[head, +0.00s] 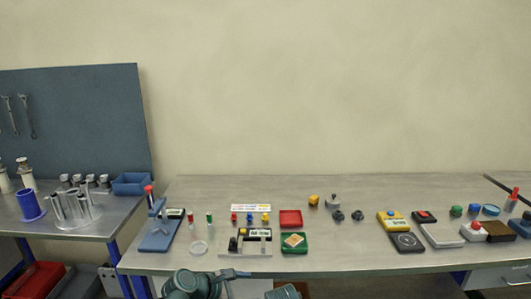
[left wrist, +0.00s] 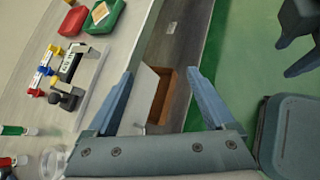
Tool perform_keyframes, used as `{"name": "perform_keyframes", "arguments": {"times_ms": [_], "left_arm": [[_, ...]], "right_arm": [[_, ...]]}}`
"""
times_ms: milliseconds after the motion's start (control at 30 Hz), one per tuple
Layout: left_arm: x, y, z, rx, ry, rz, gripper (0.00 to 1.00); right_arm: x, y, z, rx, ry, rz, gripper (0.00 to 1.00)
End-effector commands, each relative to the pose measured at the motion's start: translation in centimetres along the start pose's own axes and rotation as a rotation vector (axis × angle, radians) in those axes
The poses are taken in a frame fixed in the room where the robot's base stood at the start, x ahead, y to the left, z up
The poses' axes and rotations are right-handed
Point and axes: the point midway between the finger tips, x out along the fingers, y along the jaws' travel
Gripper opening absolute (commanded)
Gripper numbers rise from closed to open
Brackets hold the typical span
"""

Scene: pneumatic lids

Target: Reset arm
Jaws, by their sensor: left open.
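My left gripper (left wrist: 159,73) shows in the left wrist view with its two blue-grey fingers spread wide and nothing between them. It is in front of the workbench (head: 350,265), by the bench's front edge. In the head view, part of my teal arm (head: 190,283) shows at the bottom edge, below the bench front; the fingertips are not clear there.
A white fixture (head: 252,252) with a black-knobbed valve stands near the bench front, beside a green tray (head: 293,243) and a red tray (head: 290,218). A blue stand (head: 158,235) is to the left. A brown open box (left wrist: 163,95) lies below the bench edge.

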Motion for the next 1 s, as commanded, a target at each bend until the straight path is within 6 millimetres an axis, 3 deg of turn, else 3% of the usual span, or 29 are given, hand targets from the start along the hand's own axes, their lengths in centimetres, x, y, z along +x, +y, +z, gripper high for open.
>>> {"name": "perform_keyframes", "arguments": {"times_ms": [267,500,700,1000], "left_arm": [[1.3,-6.3,-0.7,0.576,0.15,-0.268,0.87],[-0.4,-12.5,-3.0,1.346,0.231,-0.747,0.87],[-3.0,-14.4,-4.4,1.752,0.201,-1.1,0.87],[-4.4,-14.7,-4.9,1.907,0.167,-1.271,0.87]], "right_arm": [[-1.1,0.1,0.1,0.0,0.0,0.0,0.5],[-2.4,0.2,0.1,0.0,0.0,0.0,0.5],[-3.0,0.3,0.2,0.0,0.0,0.0,0.5],[-3.2,0.3,0.2,0.0,0.0,0.0,0.5]]}}
